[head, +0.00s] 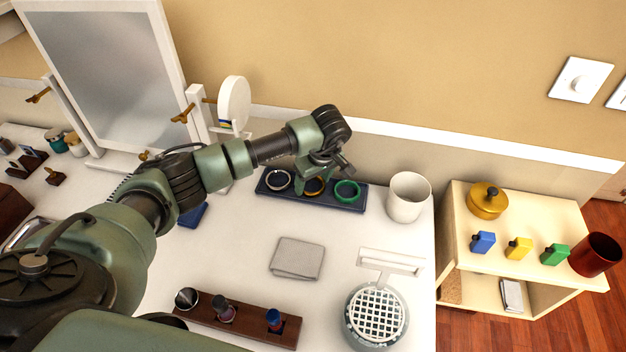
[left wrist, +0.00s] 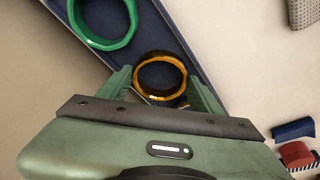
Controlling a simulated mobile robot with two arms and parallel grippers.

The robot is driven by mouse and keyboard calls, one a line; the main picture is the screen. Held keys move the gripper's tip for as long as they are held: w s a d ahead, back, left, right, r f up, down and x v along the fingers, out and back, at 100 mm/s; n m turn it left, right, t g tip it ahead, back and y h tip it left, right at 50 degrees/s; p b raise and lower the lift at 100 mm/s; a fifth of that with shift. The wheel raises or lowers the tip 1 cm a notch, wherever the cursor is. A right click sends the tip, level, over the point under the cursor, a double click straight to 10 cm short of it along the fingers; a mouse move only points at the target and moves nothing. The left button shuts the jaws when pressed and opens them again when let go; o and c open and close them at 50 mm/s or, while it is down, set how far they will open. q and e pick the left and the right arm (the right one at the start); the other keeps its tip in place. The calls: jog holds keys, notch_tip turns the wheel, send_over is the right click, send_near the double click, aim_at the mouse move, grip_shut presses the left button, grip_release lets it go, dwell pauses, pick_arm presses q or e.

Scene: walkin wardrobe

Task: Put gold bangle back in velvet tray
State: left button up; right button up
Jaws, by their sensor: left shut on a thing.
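The gold bangle (head: 315,187) is at the middle of the dark blue velvet tray (head: 330,201), between a silver bangle (head: 278,180) and a green bangle (head: 347,191). My left gripper (head: 312,184) reaches down over the tray from behind and partly hides the gold bangle. In the left wrist view my left gripper (left wrist: 161,84) has a finger at each side of the gold bangle (left wrist: 161,94) and is shut on it. The bangle lies over the blue tray there; I cannot tell if it touches the tray floor. My right gripper is not in view.
A white cup (head: 408,198) stands just right of the tray. A folded grey cloth (head: 297,258) lies in front of it. A wooden holder (head: 250,327) and a round gridded container (head: 377,315) are nearer. A mirror (head: 105,70) stands behind left.

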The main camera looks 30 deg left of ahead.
pick_arm(q)
jog(key=shift+f, duration=0.1)
jog(key=shift+f, duration=0.15)
jog(key=o, duration=1.2)
jog(key=shift+r, duration=0.35)
jog(key=shift+w+r, duration=0.1)
jog(key=shift+r, duration=0.25)
jog(key=b+v, duration=0.2)
jog(key=v, duration=0.9)
